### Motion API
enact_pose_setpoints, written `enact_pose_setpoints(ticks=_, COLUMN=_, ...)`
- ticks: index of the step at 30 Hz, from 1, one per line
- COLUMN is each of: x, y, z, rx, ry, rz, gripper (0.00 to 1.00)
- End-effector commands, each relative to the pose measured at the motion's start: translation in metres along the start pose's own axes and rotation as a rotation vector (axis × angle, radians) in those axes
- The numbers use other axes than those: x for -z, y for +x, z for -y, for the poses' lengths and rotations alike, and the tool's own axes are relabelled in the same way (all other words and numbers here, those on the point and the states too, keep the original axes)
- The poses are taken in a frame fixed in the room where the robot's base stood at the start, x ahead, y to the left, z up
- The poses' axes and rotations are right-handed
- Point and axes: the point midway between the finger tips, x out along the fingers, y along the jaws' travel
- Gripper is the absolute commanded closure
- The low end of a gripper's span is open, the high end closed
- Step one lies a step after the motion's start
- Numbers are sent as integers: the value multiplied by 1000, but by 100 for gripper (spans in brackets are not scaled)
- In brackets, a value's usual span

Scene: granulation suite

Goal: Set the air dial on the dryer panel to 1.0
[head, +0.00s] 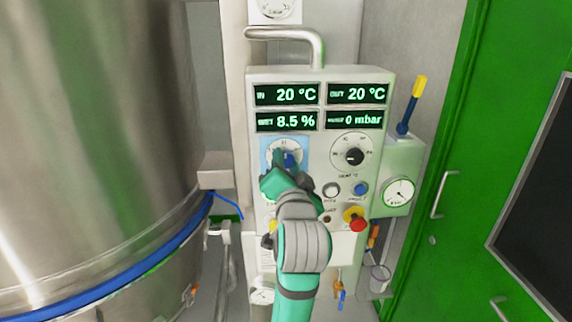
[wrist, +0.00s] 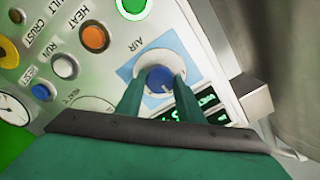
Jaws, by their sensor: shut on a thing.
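The dryer panel (head: 320,152) is a pale box in the middle of the head view. The air dial (wrist: 159,78) is a blue knob on a white round scale with a light blue square around it, marked AIR in the wrist view. It also shows in the head view (head: 291,159), partly hidden by my gripper. My gripper (wrist: 157,86) has its two green fingers on either side of the knob and is shut on it. In the head view my gripper (head: 284,170) covers the lower part of the scale. I cannot read the dial's setting.
Four-part green displays (head: 287,95) above read 20 °C, 20 °C, 8.5 % and 0 mbar. A black dial (head: 354,156) is at right, with a red button (head: 356,220) below. A steel vessel (head: 95,130) stands left, a green door (head: 465,160) right.

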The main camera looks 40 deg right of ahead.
Motion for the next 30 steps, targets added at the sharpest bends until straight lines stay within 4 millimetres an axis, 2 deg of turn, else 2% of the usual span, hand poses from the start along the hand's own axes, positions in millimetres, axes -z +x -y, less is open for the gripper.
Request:
enact_pose_setpoints(ticks=11, x=-2, y=0, z=0, rx=-1, ry=-201, rz=5, gripper=88)
enact_pose_setpoints(ticks=30, x=-2, y=0, z=1, rx=1, ry=-784, rz=3, gripper=88)
